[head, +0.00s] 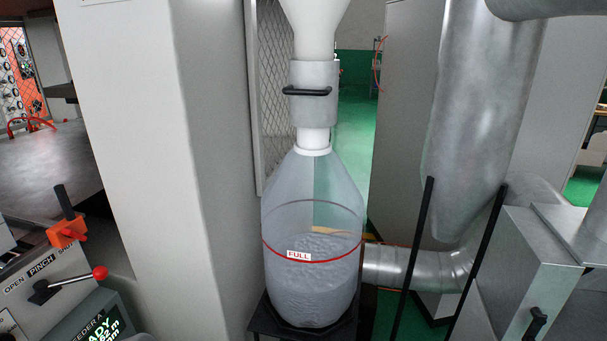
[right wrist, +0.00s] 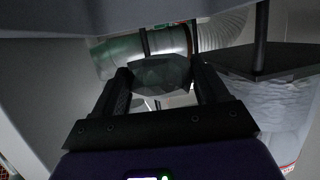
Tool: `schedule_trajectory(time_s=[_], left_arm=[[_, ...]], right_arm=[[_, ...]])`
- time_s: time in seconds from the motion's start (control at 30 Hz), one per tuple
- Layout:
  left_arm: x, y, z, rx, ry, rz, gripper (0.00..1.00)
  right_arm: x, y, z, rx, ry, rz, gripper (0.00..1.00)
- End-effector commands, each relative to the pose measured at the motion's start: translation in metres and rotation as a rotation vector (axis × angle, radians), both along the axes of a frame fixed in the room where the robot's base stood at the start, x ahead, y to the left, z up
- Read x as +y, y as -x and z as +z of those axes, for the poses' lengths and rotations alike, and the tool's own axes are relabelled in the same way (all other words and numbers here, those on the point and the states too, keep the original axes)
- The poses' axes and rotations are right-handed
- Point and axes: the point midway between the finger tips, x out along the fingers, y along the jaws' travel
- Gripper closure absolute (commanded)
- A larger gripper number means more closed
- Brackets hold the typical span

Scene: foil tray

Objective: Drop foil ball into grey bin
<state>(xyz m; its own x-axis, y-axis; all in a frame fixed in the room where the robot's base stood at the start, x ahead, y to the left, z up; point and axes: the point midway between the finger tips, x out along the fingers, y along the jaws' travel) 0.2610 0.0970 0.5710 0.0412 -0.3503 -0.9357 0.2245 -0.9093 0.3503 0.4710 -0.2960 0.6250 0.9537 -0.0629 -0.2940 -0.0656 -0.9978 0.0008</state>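A dark, faceted lump that looks like the foil ball (right wrist: 152,74) shows in the right wrist view, between the two black fingers of my right gripper (right wrist: 160,70). The fingers touch it on both sides and hold it at their tips. The ball is in shadow and does not show in the head view. Neither gripper shows in the head view. I cannot make out a grey bin in either view.
A clear bag (head: 311,235) marked FULL hangs under a white chute on a black stand. It also shows at the right of the right wrist view (right wrist: 270,105). A metal duct (head: 415,265) runs beside it. A lever panel (head: 60,285) stands at lower left.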

Motion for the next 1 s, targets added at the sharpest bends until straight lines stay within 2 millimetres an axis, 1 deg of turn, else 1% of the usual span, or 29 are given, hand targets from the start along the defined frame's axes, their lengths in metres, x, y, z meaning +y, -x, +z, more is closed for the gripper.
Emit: schedule_trajectory(time_s=[0.03,0.1,0.17,0.37,0.47,0.57,0.8,0.9,1.0], left_arm=[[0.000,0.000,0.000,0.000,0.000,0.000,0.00],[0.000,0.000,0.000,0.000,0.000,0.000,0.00],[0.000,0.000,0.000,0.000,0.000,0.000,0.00],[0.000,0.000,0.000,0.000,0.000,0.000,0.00],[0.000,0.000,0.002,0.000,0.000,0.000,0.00],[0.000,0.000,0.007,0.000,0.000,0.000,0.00],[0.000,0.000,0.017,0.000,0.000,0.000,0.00],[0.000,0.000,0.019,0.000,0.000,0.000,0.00],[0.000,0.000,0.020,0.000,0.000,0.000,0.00]], right_arm=[[0.000,0.000,0.000,-0.001,0.000,0.000,0.19],[0.000,0.000,0.000,0.000,0.000,0.000,0.08],[0.000,0.000,0.000,0.000,0.000,0.000,0.00],[0.000,0.000,0.000,0.001,0.000,0.000,0.00],[0.000,0.005,0.002,0.003,-0.001,-0.001,0.00],[0.001,0.018,0.006,0.005,-0.002,-0.003,0.00],[0.003,0.056,0.018,0.004,-0.001,-0.002,0.00],[0.004,0.067,0.021,0.004,-0.001,-0.001,0.00],[0.005,0.072,0.022,0.001,0.000,-0.001,0.00]])
